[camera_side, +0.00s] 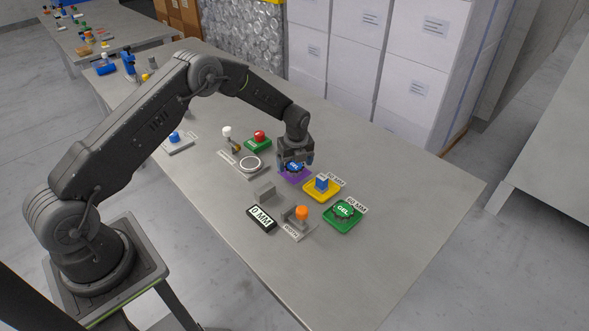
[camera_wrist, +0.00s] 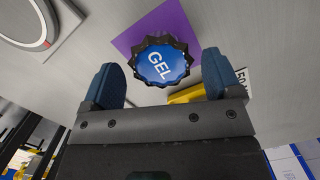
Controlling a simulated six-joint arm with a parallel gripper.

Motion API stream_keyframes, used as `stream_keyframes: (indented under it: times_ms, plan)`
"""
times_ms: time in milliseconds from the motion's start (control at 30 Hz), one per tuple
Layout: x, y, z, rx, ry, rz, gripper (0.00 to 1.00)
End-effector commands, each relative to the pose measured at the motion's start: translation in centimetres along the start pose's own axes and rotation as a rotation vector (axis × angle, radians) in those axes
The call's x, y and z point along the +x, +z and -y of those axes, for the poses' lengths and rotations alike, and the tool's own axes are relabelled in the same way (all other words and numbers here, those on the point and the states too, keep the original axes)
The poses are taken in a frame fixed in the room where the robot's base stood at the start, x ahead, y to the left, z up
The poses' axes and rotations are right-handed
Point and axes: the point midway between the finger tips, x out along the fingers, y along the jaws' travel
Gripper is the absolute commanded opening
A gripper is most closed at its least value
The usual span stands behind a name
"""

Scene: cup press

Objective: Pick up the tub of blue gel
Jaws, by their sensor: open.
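The tub of blue gel (camera_wrist: 160,63) has a black scalloped rim and a blue top with the word GEL. It sits on a purple pad (camera_wrist: 137,40). In the side view the tub (camera_side: 294,167) shows just under my gripper (camera_side: 295,160), partly covered by it, and the purple pad (camera_side: 296,178) shows around it. In the wrist view my gripper (camera_wrist: 162,82) is open, with one blue finger at each side of the tub and gaps between. I cannot tell how far the fingertips are above the pad.
A 0 MM display (camera_side: 262,218) and an orange-knobbed fixture (camera_side: 301,213) are nearer.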

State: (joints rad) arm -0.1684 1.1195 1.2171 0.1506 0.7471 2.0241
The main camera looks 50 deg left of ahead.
Motion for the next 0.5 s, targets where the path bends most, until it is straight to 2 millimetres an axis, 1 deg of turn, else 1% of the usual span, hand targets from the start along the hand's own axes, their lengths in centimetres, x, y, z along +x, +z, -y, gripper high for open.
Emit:
stream_keyframes:
  times_ms: [33, 133, 400, 500]
  plan:
    - [0.8, 0.0, 0.0, 0.000, 0.001, 0.000, 0.84]
    - [1.6, 0.0, 0.0, 0.000, 0.000, 0.001, 0.84]
    - [1.8, 0.0, 0.1, 0.000, -0.001, 0.001, 0.84]
    - [1.8, 0.0, 0.1, 0.000, -0.001, 0.001, 0.75]
